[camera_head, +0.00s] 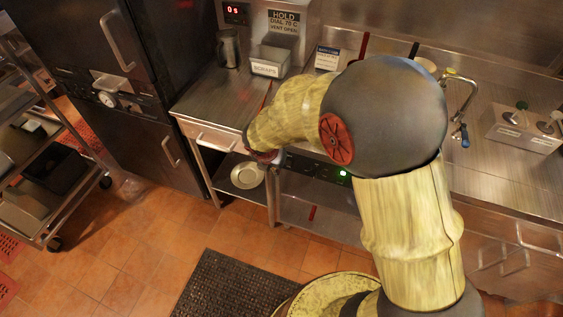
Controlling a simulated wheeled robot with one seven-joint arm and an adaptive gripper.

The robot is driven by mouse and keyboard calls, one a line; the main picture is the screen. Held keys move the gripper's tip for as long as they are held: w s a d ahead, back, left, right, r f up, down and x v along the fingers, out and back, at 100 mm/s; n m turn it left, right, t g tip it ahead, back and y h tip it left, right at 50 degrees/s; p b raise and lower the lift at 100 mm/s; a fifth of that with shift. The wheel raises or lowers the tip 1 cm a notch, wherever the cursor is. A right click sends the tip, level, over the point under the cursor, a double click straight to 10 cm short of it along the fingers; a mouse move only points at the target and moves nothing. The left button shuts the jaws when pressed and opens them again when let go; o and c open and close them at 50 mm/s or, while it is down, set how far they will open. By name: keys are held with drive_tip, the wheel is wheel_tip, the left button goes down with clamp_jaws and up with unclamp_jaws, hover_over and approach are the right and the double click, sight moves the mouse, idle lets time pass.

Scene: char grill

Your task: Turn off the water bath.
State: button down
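A dark control panel (316,168) with a lit green light (343,173) sits at the counter front, partly behind my arm; it may belong to the water bath, but no label on it is readable. The bath's vessel is not clearly visible behind my arm. My arm bends left over the counter, and its end (263,154) is low at the counter's front edge, just left of the panel. The fingers are too small and hidden to tell open from shut. I cannot tell whether the end touches anything.
A metal pitcher (228,48) and a SCRAPS bin (270,61) stand at the back of the counter. A red display (235,12) and a HOLD sign (284,23) are above. A wheeled rack (40,150) stands left. Tiled floor (140,245) in front is open, with a dark mat (235,285).

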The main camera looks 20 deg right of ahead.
sight(288, 163)
drive_tip(key=shift+n, duration=0.3)
drive_tip(key=shift+f, duration=0.1)
drive_tip(key=w+d+f+b, duration=0.4)
drive_tip(key=w+f+b, duration=0.1)
drive_tip(key=f, duration=0.3)
drive_tip(key=shift+w+d+f, duration=0.2)
drive_tip(key=shift+w+f, duration=0.15)
drive_tip(key=shift+w, duration=0.2)
